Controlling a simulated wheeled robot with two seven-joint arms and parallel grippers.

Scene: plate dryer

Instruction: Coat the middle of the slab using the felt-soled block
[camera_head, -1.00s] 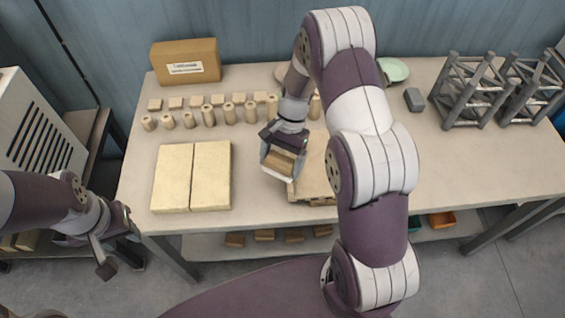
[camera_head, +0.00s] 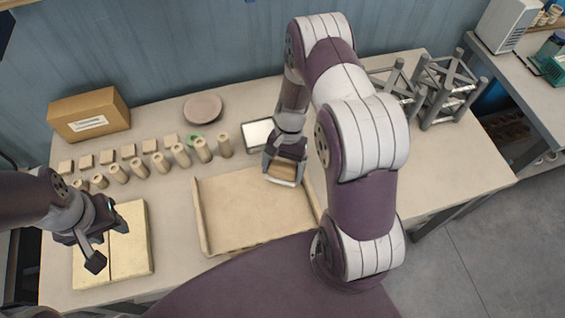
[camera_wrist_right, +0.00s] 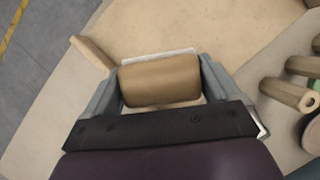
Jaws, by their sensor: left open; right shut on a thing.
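The felt-soled block (camera_wrist_right: 160,82) has a tan wooden grip and a thin pale sole edge in the right wrist view. My right gripper (camera_head: 284,172) is shut on its grip. In the head view the block is over the far right part of a wide beige slab (camera_head: 240,212) with raised wooden strips along its left and right sides. I cannot tell whether the sole touches the slab, which also fills the top of the right wrist view (camera_wrist_right: 215,25). No coat is visible on it. My left gripper (camera_head: 108,243) is open and empty above the pale yellow slabs (camera_head: 128,262).
A dark-rimmed tray with a white inside (camera_head: 257,133) stands behind the slab. Several wooden cylinders (camera_head: 160,162) and small blocks line up at the back left, near a cardboard box (camera_head: 90,115) and a pinkish plate (camera_head: 203,108). Grey metal frames (camera_head: 440,90) stand at the right.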

